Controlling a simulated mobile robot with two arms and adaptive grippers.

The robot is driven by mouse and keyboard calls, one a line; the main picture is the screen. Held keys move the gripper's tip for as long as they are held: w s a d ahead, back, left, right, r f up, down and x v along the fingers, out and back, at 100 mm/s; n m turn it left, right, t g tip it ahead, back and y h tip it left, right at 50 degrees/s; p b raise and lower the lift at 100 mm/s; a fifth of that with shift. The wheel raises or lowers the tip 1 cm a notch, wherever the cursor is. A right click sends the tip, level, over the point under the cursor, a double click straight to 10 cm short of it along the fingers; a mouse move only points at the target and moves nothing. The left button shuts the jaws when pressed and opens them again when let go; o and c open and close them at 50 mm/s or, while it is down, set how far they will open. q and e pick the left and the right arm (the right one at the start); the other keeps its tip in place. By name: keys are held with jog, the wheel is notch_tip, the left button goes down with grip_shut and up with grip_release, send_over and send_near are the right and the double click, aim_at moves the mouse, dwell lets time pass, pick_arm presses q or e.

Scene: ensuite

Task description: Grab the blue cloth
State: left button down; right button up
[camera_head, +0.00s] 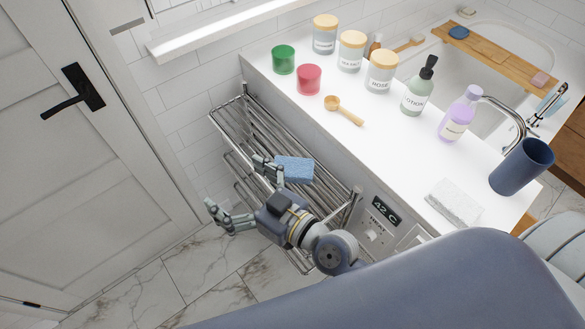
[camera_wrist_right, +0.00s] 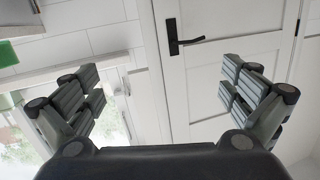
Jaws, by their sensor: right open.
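The blue cloth (camera_head: 296,169) looks like a small folded block at the chrome rack, beside the counter front. It does not show in the right wrist view. My right gripper (camera_head: 236,190) is open and empty, just left of the cloth, with its fingers spread and pointing left toward the door. Its upper finger overlaps the cloth's left edge in the picture; I cannot tell if they touch. In the right wrist view the open fingers (camera_wrist_right: 160,88) have nothing between them. My left gripper is not in view.
The chrome rack (camera_head: 232,120) has several bars close to my right gripper. The white counter (camera_head: 385,140) holds jars, bottles, a wooden scoop (camera_head: 343,111), a white cloth (camera_head: 455,203) and a dark blue cup (camera_head: 521,166). A white door (camera_head: 95,160) stands at left; marble floor (camera_head: 150,292) is clear.

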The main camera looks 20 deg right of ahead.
jog(key=w+d+m+t+h, duration=0.5)
jog(key=d+m+h, duration=0.2)
jog(key=m+h, duration=0.3)
jog(key=m+g+h, duration=0.1)
jog(key=g+h, duration=0.4)
jog(key=g, duration=0.1)
send_near(292, 167)
jog(key=shift+w+a+r, duration=0.1)
jog(key=shift+r, duration=0.35)
jog(key=shift+w+a+r, duration=0.1)
jog(key=shift+a+r, duration=0.05)
jog(key=shift+r, duration=0.25)
jog(key=shift+d+f+g, duration=0.1)
jog(key=shift+f+g, duration=0.2)
jog(key=shift+f, duration=0.05)
jog(key=x, duration=1)
jog(key=shift+d+f, duration=0.25)
jog(key=shift+f, duration=0.15)
jog(key=c, duration=0.8)
